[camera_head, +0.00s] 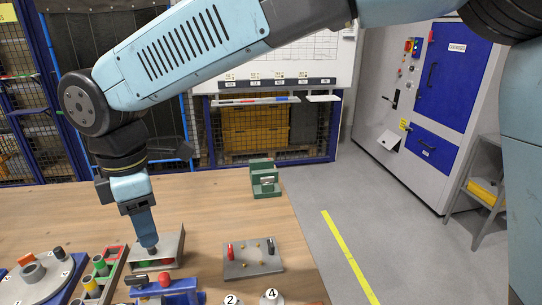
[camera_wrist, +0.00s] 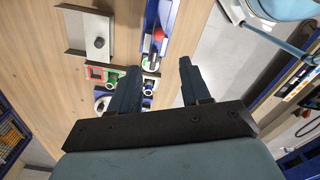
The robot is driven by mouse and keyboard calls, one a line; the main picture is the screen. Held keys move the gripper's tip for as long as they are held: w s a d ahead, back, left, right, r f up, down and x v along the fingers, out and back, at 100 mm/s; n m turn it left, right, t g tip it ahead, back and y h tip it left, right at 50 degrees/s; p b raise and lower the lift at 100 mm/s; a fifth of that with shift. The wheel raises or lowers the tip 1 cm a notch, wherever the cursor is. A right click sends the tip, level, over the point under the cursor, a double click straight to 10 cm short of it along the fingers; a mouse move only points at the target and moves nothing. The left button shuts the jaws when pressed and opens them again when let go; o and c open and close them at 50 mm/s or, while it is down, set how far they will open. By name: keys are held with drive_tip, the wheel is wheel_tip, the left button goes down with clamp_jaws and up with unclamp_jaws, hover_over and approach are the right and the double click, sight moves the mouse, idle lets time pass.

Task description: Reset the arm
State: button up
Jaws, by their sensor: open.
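My gripper (camera_head: 150,246) points down over the left part of the wooden table, in front of a grey metal bracket (camera_head: 172,240) in the head view. From that view I cannot tell whether the fingertip touches the bracket. In the wrist view my gripper (camera_wrist: 157,68) has its two dark fingers spread apart with nothing held between them. My blue arm crosses the top of the head view and bends down to the wrist.
The wooden table (camera_head: 210,205) holds a grey plate (camera_head: 252,260) with red and black pegs, a green block (camera_head: 264,180), a tray of coloured pieces (camera_head: 98,272) and a round jig (camera_head: 38,275).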

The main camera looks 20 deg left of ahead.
drive_tip(key=w+d+r+m+t, duration=0.1)
drive_tip(key=w+d+r+m, duration=0.2)
drive_tip(key=w+d+m, duration=0.65)
drive_tip(key=w+d+r+m+t, duration=0.2)
drive_tip(key=w+d+r+m, duration=0.15)
drive_tip(key=w+d, duration=1.1)
drive_tip(key=s+d+m+t, duration=0.15)
drive_tip(key=d+m, duration=0.65)
drive_tip(key=d, duration=1.1)
drive_tip(key=s+d+m, duration=0.3)
drive_tip(key=d+m, duration=0.1)
drive_tip(key=d, duration=0.3)
drive_tip(key=s+d+f+m+t, duration=0.1)
drive_tip(key=s+d+m, duration=0.2)
drive_tip(key=d, duration=0.4)
drive_tip(key=shift+s+d+m, duration=0.15)
drive_tip(key=shift+d+m, duration=0.15)
drive_tip(key=shift+m, duration=0.3)
